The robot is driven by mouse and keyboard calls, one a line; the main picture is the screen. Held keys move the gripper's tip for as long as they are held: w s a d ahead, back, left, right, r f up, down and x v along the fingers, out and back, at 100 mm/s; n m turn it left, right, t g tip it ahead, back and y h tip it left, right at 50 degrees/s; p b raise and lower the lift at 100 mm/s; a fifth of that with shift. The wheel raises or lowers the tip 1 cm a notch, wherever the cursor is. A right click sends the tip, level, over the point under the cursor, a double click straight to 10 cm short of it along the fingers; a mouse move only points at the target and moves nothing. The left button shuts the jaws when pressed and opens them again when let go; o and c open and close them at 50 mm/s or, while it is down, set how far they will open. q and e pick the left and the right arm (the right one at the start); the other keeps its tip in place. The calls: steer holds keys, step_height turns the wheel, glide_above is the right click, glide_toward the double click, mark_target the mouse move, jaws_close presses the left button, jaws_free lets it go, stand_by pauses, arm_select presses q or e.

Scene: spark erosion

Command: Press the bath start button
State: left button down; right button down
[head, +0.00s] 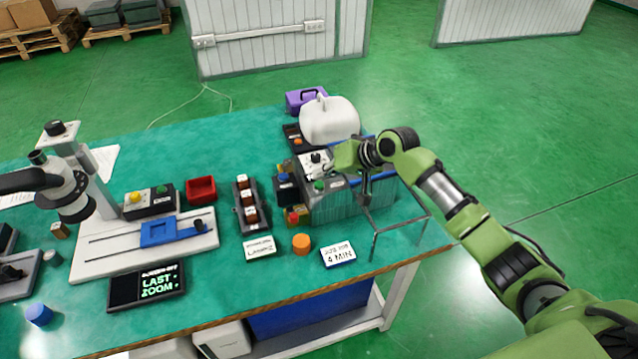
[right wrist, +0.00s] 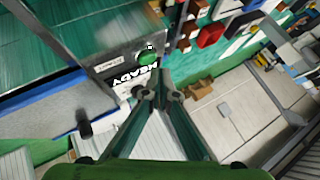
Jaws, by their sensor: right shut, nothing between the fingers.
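The bath start button appears to be the green round button (head: 319,186) on the front of the grey ribbed bath unit (head: 335,207). My right gripper (head: 331,171) is shut and empty, just above and to the right of the button in the head view. In the right wrist view its closed fingertips (right wrist: 158,94) lie below the button in the picture, with a visible gap; contact is not seen. My left gripper is not in view.
A white jug (head: 329,120) stands behind the bath unit. An open metal frame (head: 402,237) is at its right. An orange cylinder (head: 301,244) and a 4 MIN sign (head: 338,254) are in front.

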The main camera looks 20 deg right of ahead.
mark_target(321, 185)
steer(key=shift+f, duration=0.15)
steer(key=shift+f, duration=0.25)
steer(key=shift+f, duration=0.55)
stand_by(0.8)
stand_by(0.3)
steer(key=shift+r+p, duration=0.9)
steer(key=shift+p, duration=0.05)
steer(key=shift+r, duration=0.1)
step_height(321, 185, up, 5)
steer(key=p, duration=0.5)
